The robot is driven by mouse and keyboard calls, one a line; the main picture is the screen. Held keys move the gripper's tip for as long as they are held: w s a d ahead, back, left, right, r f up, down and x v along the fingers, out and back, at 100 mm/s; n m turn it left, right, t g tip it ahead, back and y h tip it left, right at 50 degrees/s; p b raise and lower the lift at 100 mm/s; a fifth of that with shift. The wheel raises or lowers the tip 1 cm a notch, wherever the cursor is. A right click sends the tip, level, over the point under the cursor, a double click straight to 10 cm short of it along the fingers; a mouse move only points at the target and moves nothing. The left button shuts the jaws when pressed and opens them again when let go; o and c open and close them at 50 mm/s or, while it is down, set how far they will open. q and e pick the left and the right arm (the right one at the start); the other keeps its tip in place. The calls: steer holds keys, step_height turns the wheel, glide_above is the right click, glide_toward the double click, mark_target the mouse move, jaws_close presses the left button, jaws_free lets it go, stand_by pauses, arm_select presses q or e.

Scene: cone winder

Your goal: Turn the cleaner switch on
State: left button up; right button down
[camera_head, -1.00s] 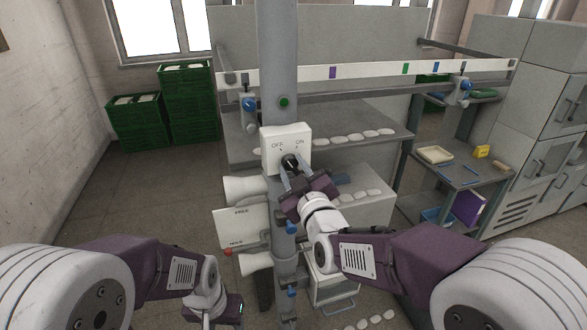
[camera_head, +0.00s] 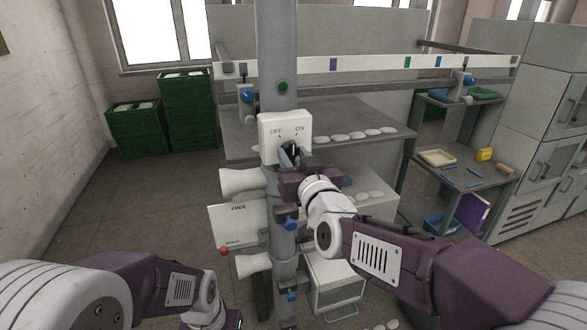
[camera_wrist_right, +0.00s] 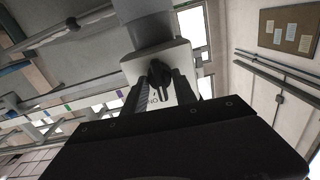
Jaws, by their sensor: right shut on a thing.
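The white cleaner switch box (camera_head: 270,127) is on the grey post, with OFF printed at left and ON at right. Its black knob (camera_head: 293,147) sits at the lower middle of the face, partly hidden by my right gripper (camera_head: 290,157). The knob also shows in the right wrist view (camera_wrist_right: 159,76), between the two fingers of the right gripper (camera_wrist_right: 163,90). That gripper is shut on the knob. I cannot tell exactly where the knob points. My left gripper (camera_head: 229,320) is low at the bottom edge, cut off and away from the switch.
White cones (camera_head: 242,182) and a FREE/HOLD sign (camera_head: 230,226) are on the post below the switch. Grey shelves (camera_head: 350,122) with white pieces stand behind. Green crates (camera_head: 188,112) are at the back left. The floor at left is clear.

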steer(key=m+b, duration=0.3)
steer(key=shift+f+m, duration=0.2)
steer(key=shift+m, duration=0.1)
steer(key=shift+m+b, duration=0.35)
steer(key=shift+m, duration=0.35)
steer(key=shift+r+m, duration=0.15)
steer(key=shift+m, duration=0.15)
steer(key=c, duration=1)
jaws_free()
